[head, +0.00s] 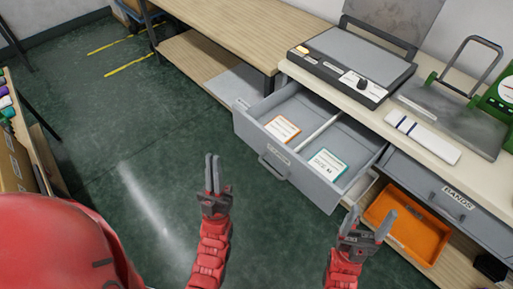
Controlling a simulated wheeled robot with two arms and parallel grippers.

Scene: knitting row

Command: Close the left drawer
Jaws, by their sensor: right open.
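The left drawer (258,146) is grey and stands pulled out from under the light worktop. It has a dark handle (273,171) and a label on its front. Inside lie a card with an orange edge (282,128) and a card with a teal edge (327,165), with a light divider between them. My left gripper (213,172) is in front of the drawer, left of the handle and apart from it, its fingers pointing up; their gap is hard to judge. My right gripper (369,221) is open and empty, below the drawer's right side.
A closed drawer labelled BANDS (457,199) is at the right, above an orange bin (409,222) on a lower shelf. The worktop (400,118) holds a grey flat machine (355,64), a white device (422,138) and a green-framed press. Green floor (130,130) is open at the left.

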